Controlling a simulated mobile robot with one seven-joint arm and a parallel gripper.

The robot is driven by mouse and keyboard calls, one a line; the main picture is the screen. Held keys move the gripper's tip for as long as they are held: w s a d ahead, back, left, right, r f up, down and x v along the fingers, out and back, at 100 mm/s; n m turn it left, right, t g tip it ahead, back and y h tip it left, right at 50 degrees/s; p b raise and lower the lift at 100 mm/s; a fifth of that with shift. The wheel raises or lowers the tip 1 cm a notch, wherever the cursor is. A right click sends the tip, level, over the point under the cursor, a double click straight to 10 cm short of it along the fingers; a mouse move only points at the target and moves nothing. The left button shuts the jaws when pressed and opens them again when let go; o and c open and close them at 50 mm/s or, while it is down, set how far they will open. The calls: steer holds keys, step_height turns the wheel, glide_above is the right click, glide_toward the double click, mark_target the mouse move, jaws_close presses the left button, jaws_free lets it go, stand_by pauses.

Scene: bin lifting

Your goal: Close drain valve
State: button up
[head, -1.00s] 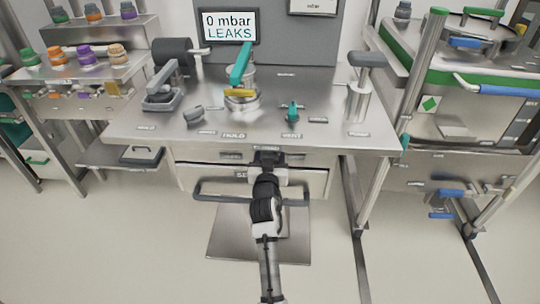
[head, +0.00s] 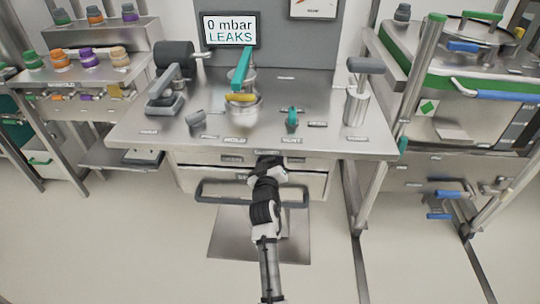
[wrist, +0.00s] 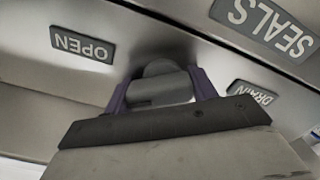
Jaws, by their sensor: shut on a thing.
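The drain valve's grey rounded handle (wrist: 158,86) shows in the wrist view, on a metal face under the bench edge. An OPEN label (wrist: 82,45) is at its left and a DRAIN label (wrist: 252,95) at its right. My gripper (wrist: 162,92) has its purple fingers on either side of the handle and is shut on it. The handle's lower part is hidden by my gripper body. In the head view my gripper (head: 269,163) is at the bench's front edge, where the valve is hidden.
The metal bench (head: 330,143) carries a teal lever (head: 240,67) over a round vessel, a small teal VENT valve (head: 292,117) and a pump (head: 357,103). A screen (head: 229,29) reads "0 mbar LEAKS". A drawer handle (head: 215,195) runs below, close to my arm. The SEALS label (wrist: 265,22) is nearby.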

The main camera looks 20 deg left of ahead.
steer(key=n+p, duration=0.1)
steer(key=n, duration=0.2)
steer(key=n+p, duration=0.2)
steer(key=n, duration=0.1)
steer(key=shift+a+r+n, duration=0.15)
steer(key=shift+n, duration=0.15)
steer(key=n+p, duration=0.2)
steer(key=n, duration=0.2)
steer(key=shift+n+p, duration=0.3)
steer(key=shift+p, duration=0.05)
steer(key=shift+f, duration=0.2)
steer(key=o, duration=1)
steer(key=shift+s, duration=0.15)
steer(key=b+v, duration=0.1)
steer(key=v, duration=1)
steer(key=shift+s+r, duration=0.1)
steer(key=shift+s, duration=0.3)
